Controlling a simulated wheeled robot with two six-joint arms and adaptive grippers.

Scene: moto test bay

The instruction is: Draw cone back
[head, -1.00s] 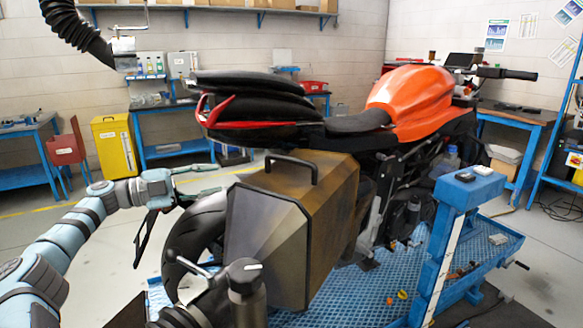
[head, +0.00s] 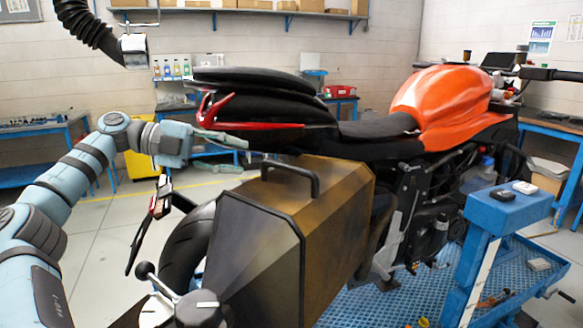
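A metal extraction nozzle (head: 134,50), the nearest thing to a cone that I see, hangs at the end of a black ribbed hose (head: 88,28) at the upper left. My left gripper (head: 246,156) is below and right of it, well apart, beside the motorcycle's tail. Its two pale fingers point right with a gap between them, and I see nothing held. The motorcycle's tail (head: 250,110) is close behind the fingers. My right gripper is out of the view.
A brown, faceted case (head: 255,245) with a black handle stands at the motorcycle's rear. The orange-tanked motorcycle (head: 440,95) fills the middle. A blue stand (head: 508,210) is at the right. Workbenches line the wall; some floor (head: 90,245) is clear at the left.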

